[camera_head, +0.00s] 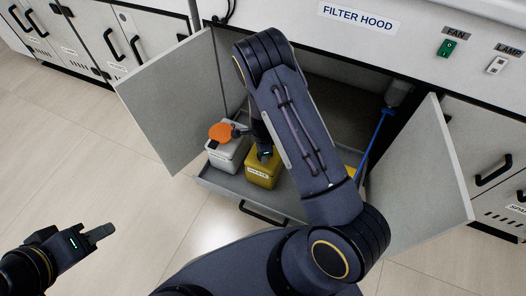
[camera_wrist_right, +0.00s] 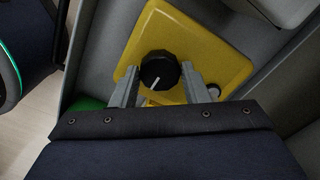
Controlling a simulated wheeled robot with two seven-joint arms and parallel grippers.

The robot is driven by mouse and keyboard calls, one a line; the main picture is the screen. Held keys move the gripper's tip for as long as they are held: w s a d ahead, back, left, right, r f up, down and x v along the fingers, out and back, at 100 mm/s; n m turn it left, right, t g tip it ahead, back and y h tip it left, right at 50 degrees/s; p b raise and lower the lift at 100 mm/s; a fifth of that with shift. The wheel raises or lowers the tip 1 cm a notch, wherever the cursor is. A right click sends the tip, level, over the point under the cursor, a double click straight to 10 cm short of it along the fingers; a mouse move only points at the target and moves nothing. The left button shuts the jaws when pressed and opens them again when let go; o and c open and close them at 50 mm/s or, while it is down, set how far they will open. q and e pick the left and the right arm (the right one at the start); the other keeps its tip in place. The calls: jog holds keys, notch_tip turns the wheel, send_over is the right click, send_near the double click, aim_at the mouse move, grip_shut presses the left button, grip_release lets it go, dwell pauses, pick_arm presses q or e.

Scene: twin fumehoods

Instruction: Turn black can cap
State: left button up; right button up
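In the right wrist view, the black cap (camera_wrist_right: 160,73) with a white line on its top sits on a yellow can (camera_wrist_right: 208,58). My right gripper (camera_wrist_right: 160,78) is open, with one finger on each side of the cap. Narrow gaps seem to show between fingers and cap; I cannot tell whether either touches. In the head view, my right arm reaches into the open cabinet over the yellow can (camera_head: 262,174), and the arm hides the cap. My left gripper (camera_head: 103,233) is low at left, away from the cans; its finger spacing is unclear.
A white can (camera_head: 226,157) with an orange round piece (camera_head: 220,131) stands left of the yellow can. Both stand in a grey pull-out tray (camera_head: 222,184). Open doors flank it, left (camera_head: 170,105) and right (camera_head: 432,185). A blue tool (camera_head: 375,140) slants at right. The floor at left is clear.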

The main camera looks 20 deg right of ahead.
jog(key=o, duration=0.4)
jog(key=shift+c, duration=0.2)
jog(key=shift+r, duration=0.1)
notch_tip(320, 180, up, 6)
jog(key=p, duration=0.2)
jog(key=shift+r+p, duration=0.2)
jog(key=shift+p, duration=0.2)
jog(key=shift+r, duration=0.6)
